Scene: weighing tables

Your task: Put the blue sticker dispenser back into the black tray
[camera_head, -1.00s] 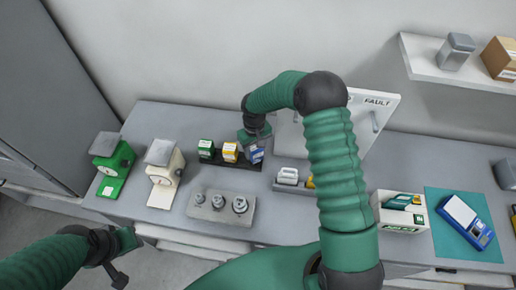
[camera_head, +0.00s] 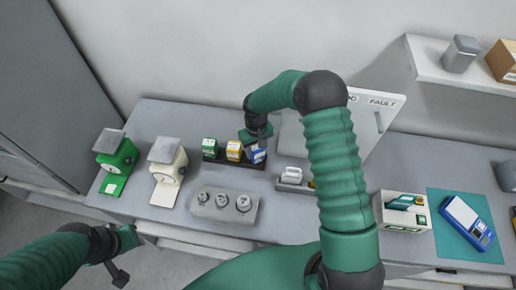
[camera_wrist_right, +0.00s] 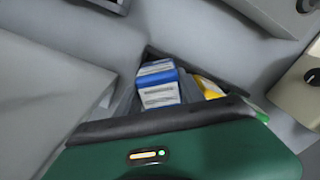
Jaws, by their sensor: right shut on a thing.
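The blue sticker dispenser (camera_head: 259,156) is at the right end of the black tray (camera_head: 225,161). My right gripper (camera_head: 257,143) is shut on it from above. In the right wrist view the blue dispenser (camera_wrist_right: 160,92) shows below the hand, but the fingertips are largely hidden. It is in or just above the tray; I cannot tell whether its base touches. A yellow dispenser (camera_head: 233,151) and a green dispenser (camera_head: 209,147) stand in the tray to its left. My left gripper (camera_head: 122,260) hangs in front of the table at lower left, its jaws unclear.
Green (camera_head: 116,165) and cream (camera_head: 168,168) scales stand at left. A grey block with weights (camera_head: 224,206) lies in front of the tray. A grey holder (camera_head: 293,182) and a fault board (camera_head: 375,120) are to the right. A teal mat (camera_head: 449,235) lies farther right.

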